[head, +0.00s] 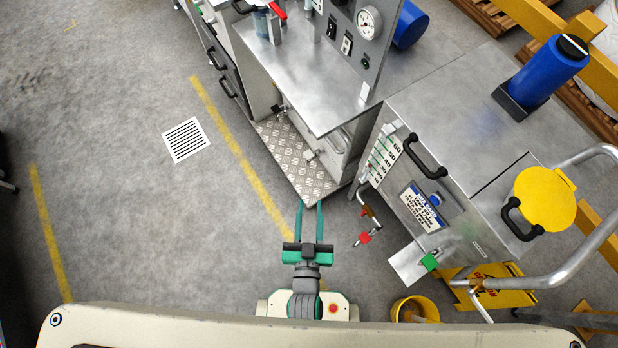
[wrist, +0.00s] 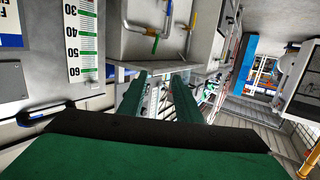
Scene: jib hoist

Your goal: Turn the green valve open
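In the wrist view my gripper (wrist: 158,78) also shows open and empty.
A red-handled tap (head: 365,238) hangs between my gripper and the green handle. The grey cabinet (head: 455,115) carries a level scale (head: 385,152) and black handles. A yellow bucket (head: 415,309) stands on the floor below the green handle.

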